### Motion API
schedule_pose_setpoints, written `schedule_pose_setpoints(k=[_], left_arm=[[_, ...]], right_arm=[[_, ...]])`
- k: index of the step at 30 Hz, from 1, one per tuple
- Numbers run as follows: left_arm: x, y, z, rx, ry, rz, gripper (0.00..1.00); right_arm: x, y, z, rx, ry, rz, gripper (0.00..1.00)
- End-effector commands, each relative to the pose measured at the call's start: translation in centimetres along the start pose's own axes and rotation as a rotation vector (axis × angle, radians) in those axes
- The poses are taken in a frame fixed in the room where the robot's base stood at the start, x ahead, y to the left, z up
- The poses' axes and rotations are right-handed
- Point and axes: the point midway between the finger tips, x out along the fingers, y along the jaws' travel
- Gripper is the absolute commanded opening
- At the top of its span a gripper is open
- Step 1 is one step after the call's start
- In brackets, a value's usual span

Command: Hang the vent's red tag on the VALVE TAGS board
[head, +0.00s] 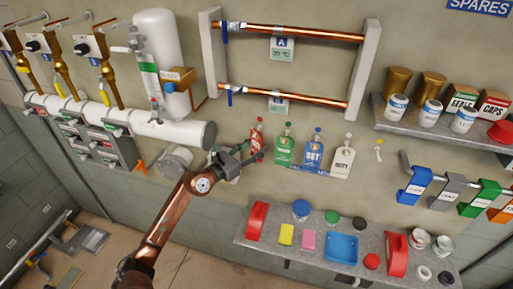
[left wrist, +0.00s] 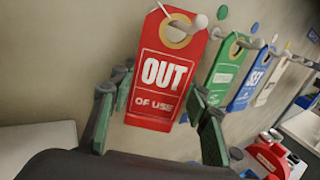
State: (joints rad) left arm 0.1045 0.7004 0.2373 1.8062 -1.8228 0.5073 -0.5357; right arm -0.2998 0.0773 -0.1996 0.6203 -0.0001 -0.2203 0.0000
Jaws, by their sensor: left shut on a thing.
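The red tag (head: 257,133) is at the left end of a row of tags on the wall. In the left wrist view the red tag (left wrist: 165,75) reads "OUT OF USE", hangs upright with a slight tilt, and has a pale ring around its hole. My left gripper (left wrist: 160,105) has its green-padded fingers at the tag's two side edges and is shut on it. In the head view my left gripper (head: 245,158) is just below and left of the tag. My right gripper is out of view.
A green tag (head: 284,148), a blue tag (head: 312,148) and a white tag (head: 342,160) hang to the right. A blue strip (head: 296,168) with unreadable lettering shows below them. A bare peg with a small yellow item (head: 378,148) follows. A cluttered shelf (head: 270,240) juts out below.

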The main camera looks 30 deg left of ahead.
Motion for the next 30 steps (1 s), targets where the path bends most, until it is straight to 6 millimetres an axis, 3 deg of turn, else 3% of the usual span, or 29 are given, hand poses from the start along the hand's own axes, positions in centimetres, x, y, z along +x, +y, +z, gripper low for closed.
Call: schedule_pose_setpoints(k=[1, 2, 10, 22, 30], left_arm=[[0.0, 0.0, 0.0, 0.0, 0.0, 0.0, 0.27], [0.0, 0.0, 0.0, 0.0, 0.0, 0.0, 0.44], [0.0, 0.0, 0.0, 0.0, 0.0, 0.0, 0.63], [-0.7, 0.1, -0.1, 0.0, 0.001, 0.001, 0.63], [-5.6, 0.0, -0.2, 0.0, 0.004, 0.001, 0.63]], right_arm=[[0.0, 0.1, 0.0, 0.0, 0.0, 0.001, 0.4], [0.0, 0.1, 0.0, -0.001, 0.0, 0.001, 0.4], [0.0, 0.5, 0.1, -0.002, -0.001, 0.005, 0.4], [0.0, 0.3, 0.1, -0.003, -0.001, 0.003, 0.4], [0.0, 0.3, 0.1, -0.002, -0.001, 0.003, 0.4]])
